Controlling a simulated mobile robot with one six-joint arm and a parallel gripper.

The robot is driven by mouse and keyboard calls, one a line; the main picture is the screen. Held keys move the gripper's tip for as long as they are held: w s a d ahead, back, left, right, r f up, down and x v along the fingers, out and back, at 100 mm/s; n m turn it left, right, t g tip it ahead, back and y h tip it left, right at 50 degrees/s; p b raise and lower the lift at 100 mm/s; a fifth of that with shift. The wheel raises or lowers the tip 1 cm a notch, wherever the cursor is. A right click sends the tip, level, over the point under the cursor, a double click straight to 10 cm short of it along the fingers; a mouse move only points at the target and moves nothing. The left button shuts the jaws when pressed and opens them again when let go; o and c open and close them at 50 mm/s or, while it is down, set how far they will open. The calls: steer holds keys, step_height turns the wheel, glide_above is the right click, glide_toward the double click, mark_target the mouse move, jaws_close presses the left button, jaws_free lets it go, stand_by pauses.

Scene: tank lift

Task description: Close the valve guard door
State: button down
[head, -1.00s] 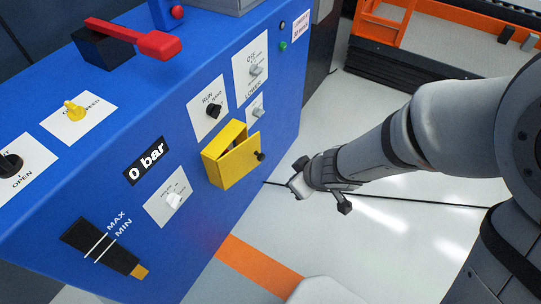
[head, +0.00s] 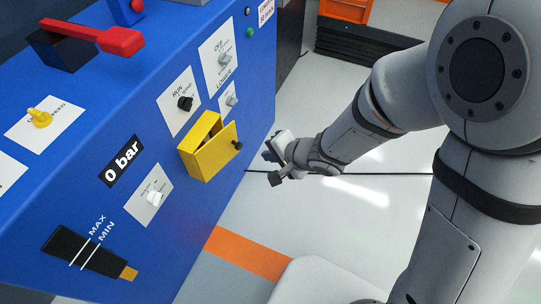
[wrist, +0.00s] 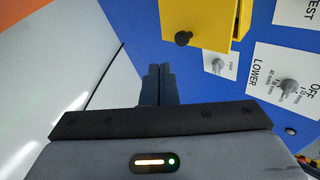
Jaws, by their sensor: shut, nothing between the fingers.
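The valve guard is a yellow box (head: 201,133) on the blue panel. Its yellow door (head: 214,158) stands partly open, with a gap between door and box, and has a black knob (head: 237,145) near its free edge. My gripper (head: 270,156) is just right of the knob, apart from it, shut and empty. In the wrist view the shut fingers (wrist: 158,84) point toward the panel. The yellow door (wrist: 215,22) and its knob (wrist: 183,38) show above and to the right of them there. The valve inside is hidden.
A red lever (head: 105,40) is at the upper left. The floor (head: 350,220) right of the panel is clear.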

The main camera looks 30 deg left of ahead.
mark_target(240, 149)
steer(key=a+f+b, duration=0.1)
steer(key=a, duration=0.1)
steer(key=w+a+f+b, duration=0.1)
steer(key=a+f+b, duration=0.1)
steer(key=a, duration=0.1)
steer(key=a+f+b, duration=0.1)
steer(key=a, duration=0.2)
steer(key=shift+w+a+f+b, duration=0.2)
steer(key=shift+a+f+b, duration=0.05)
steer(key=shift+f+b, duration=0.15)
steer(key=shift+w+r, duration=0.1)
